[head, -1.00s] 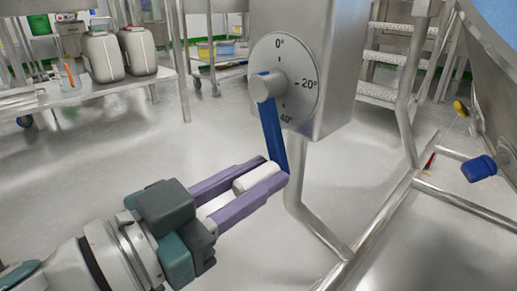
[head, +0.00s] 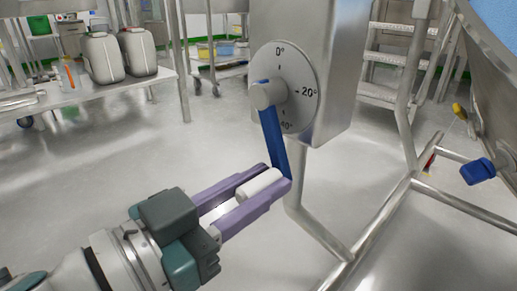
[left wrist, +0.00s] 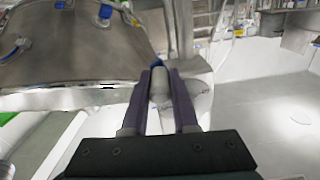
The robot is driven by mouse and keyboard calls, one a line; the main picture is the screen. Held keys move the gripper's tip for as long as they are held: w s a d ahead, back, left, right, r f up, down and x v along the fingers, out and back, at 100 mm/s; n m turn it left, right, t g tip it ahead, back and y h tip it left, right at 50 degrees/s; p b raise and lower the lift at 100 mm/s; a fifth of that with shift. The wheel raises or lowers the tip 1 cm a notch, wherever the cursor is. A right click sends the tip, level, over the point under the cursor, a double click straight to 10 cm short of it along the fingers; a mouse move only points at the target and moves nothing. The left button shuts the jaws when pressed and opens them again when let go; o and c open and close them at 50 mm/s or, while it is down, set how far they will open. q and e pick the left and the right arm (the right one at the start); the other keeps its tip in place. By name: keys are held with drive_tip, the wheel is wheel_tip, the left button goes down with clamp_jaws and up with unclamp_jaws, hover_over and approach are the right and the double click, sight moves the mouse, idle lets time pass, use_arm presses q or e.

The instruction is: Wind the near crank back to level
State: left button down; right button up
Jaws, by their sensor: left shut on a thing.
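The near crank has a blue arm (head: 273,140), a grey hub (head: 268,94) and a white handle (head: 260,184). Its arm hangs down, leaning slightly right, from the dial (head: 302,78) marked 0°, 20° and 40°. It partly covers the 40° mark. My left gripper (head: 276,174), with purple fingers, is shut on the handle, one finger on each side. In the left wrist view the handle (left wrist: 159,86) lies between the two fingers (left wrist: 160,92). The right gripper is not in view.
A steel housing (head: 335,60) carries the dial, with pipe legs (head: 385,218) below and to its right. A bench with two white canisters (head: 103,58) stands at the left back. Steel steps (head: 392,62) are behind.

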use_arm(q)
drive_tip(key=shift+s+d+r+n+p, duration=0.2)
drive_tip(key=shift+d+r+n+p, duration=0.1)
drive_tip(key=shift+r+p, duration=0.25)
drive_tip(key=s+d+r+n+p, duration=0.3)
drive_tip(key=r+n+p, duration=0.8)
drive_tip(key=n+p, duration=0.6)
drive_tip(key=w+a+r+n+b, duration=0.5)
drive_tip(key=n, duration=0.7)
drive_tip(key=shift+w+a+r, duration=0.15)
drive_tip(key=shift+w+a, duration=0.15)
drive_tip(key=shift+a, duration=0.2)
